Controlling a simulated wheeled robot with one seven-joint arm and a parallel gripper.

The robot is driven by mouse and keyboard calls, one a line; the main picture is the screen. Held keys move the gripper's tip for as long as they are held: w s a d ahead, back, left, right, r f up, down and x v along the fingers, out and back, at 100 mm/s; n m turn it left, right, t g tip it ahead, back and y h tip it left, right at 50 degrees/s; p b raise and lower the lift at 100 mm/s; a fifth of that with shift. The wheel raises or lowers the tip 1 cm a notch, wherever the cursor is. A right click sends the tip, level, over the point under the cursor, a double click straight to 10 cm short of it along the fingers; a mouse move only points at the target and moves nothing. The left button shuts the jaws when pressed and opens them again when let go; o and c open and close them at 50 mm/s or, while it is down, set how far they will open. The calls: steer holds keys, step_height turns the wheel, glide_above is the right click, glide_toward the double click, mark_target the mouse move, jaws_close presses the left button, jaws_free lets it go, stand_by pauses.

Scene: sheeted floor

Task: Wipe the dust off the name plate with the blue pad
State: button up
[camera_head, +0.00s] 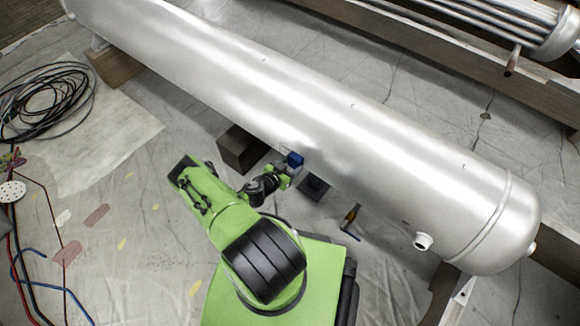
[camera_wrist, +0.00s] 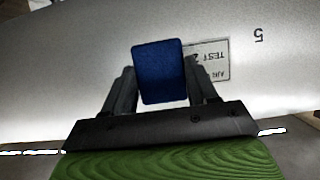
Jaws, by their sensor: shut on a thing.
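The blue pad (camera_wrist: 158,72) is between the fingers of my gripper (camera_wrist: 160,90), which is shut on it. In the head view the blue pad (camera_head: 295,159) is at the end of my gripper (camera_head: 285,170), close to the lower side of the big silver tank. The name plate (camera_wrist: 214,60) is a pale rectangle with dark lettering on the tank, behind and right of the pad in the wrist view. The pad and right finger hide part of it. I cannot tell whether the pad touches it, nor how dusty it is.
The long silver tank (camera_head: 330,105) lies on dark blocks (camera_head: 240,148) across the view. A dark square object (camera_head: 314,186) and a small bottle-like item (camera_head: 351,214) are near my gripper. Coiled black cable (camera_head: 45,100) and hoses lie on the sheeted floor at left.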

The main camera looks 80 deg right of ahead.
steer(key=w, duration=0.1)
steer(key=w+d, duration=0.1)
steer(key=w, duration=0.1)
steer(key=shift+w+d, duration=0.2)
steer(key=shift+d, duration=0.1)
steer(key=shift+s+a+r+p, duration=0.1)
steer(key=shift+s+a+p, duration=0.2)
steer(key=shift+s, duration=0.35)
steer(key=shift+s+a+f+p, duration=0.15)
steer(key=shift+s+p, duration=0.2)
steer(key=shift+s, duration=0.35)
steer(key=shift+s+a+r+p, duration=0.2)
steer(key=shift+s+p, duration=0.15)
steer(key=shift+s, duration=0.3)
steer(key=w+a+p, duration=0.1)
steer(key=w+a, duration=0.1)
steer(key=a, duration=0.3)
steer(key=shift+w+a+f+p, duration=0.2)
steer(key=shift+a+f+p, duration=0.1)
steer(key=shift+a+p, duration=0.05)
steer(key=shift+a, duration=0.1)
steer(key=shift+w+a+r+p, duration=0.15)
steer(key=shift+w+a, duration=0.25)
steer(key=shift+a, duration=0.2)
steer(key=shift+w+a+f+p, duration=0.15)
steer(key=shift+w+a, duration=0.2)
steer(key=shift+a, duration=0.25)
